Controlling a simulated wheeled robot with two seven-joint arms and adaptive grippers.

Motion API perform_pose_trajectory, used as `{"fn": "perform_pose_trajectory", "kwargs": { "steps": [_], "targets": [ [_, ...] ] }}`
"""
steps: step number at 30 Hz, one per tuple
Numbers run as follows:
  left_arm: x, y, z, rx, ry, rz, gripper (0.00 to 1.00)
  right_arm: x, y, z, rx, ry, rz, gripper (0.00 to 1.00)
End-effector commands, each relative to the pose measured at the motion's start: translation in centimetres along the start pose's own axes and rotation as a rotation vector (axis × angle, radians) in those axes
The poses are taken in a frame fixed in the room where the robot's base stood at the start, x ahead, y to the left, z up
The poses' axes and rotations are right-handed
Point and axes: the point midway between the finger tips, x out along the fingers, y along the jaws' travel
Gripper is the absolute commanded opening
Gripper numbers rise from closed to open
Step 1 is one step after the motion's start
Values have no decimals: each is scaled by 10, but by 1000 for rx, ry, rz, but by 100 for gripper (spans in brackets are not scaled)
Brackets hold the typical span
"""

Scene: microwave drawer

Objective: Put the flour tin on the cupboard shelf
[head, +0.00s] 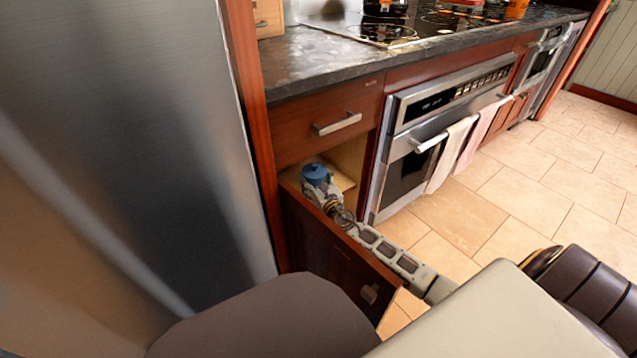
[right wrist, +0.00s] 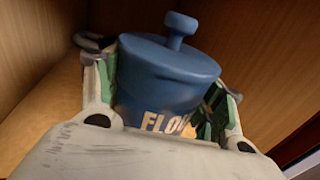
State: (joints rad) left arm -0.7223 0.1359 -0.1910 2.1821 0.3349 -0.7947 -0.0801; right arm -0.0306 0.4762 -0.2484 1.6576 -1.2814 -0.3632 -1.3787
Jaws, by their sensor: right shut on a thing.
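The flour tin (head: 315,173) is blue with a knobbed lid. In the right wrist view the tin (right wrist: 170,75) shows part of the word "FLOUR" and sits between both fingers. My right gripper (head: 319,184) is shut on it, inside the open cupboard under the counter. The cupboard shelf (head: 341,178) is pale wood and shows beside the tin; it also shows in the right wrist view (right wrist: 52,118). I cannot tell whether the tin's base touches the shelf. My left gripper is not in view.
The cupboard door (head: 335,250) stands open, close along my right arm. A closed drawer (head: 335,120) is above the opening. The oven (head: 430,135) with hanging towels is to the right, the steel fridge (head: 150,130) to the left. The tiled floor is clear.

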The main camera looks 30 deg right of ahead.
Motion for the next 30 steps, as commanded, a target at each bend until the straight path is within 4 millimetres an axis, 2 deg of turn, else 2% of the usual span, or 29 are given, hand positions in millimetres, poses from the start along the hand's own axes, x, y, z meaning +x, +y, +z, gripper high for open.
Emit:
{"fn": "perform_pose_trajectory", "kwargs": {
  "steps": [13,21,30],
  "targets": [
    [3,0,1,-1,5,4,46,32,8,1,0,-3,0,6],
    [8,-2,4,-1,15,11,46,31,7,-17,1,-1,0,6],
    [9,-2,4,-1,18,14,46,31,7,-21,1,-2,0,6]
  ]
}}
